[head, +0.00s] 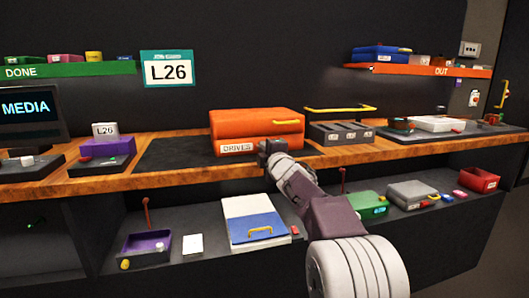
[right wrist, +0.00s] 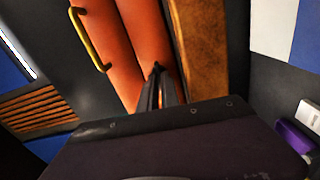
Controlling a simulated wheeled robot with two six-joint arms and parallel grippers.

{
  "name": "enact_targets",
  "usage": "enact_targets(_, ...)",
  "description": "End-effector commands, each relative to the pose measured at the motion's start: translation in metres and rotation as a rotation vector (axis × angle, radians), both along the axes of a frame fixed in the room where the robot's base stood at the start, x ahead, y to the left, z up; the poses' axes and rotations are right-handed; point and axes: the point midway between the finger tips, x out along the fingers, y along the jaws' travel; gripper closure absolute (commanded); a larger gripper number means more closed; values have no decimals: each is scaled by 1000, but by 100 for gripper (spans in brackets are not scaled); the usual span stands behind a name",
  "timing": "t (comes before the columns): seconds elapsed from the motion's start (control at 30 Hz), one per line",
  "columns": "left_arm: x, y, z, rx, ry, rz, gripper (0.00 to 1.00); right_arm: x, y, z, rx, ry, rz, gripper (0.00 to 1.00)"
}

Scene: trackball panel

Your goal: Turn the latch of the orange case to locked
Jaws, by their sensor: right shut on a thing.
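The orange case (head: 253,127) stands on the wooden bench, on a dark mat, with a yellow handle and a "DRIVES" label on its front. My right gripper (head: 268,150) is at the lower front of the case, just right of the label. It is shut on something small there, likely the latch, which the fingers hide. In the right wrist view the gripper (right wrist: 157,85) reaches the case's orange front (right wrist: 135,45), with the yellow handle (right wrist: 90,40) to the left. I cannot read the latch's position. My left gripper is not in view.
Right of the case is a grey box with several slots (head: 343,133) under a yellow bar (head: 340,109). A purple box (head: 103,150) stands to the left. The lower shelf holds a blue-and-white case (head: 250,220) and a green box (head: 368,205). Bare mat (head: 175,152) lies left of the case.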

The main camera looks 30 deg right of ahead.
Motion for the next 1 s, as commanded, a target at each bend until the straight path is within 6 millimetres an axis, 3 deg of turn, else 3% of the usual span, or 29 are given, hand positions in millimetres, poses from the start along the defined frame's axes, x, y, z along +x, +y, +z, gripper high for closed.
enact_targets(0.77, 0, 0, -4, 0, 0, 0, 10, 0, 0, -2, -82, 22, -1, 100)
enact_targets(0.8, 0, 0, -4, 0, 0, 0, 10, 0, 0, -2, -82, 22, -1, 83)
enact_targets(0.83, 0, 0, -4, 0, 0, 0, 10, 0, 0, -2, -82, 22, -1, 74)
enact_targets(1.0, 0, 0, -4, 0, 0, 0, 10, 0, 0, -2, -82, 20, 0, 72)
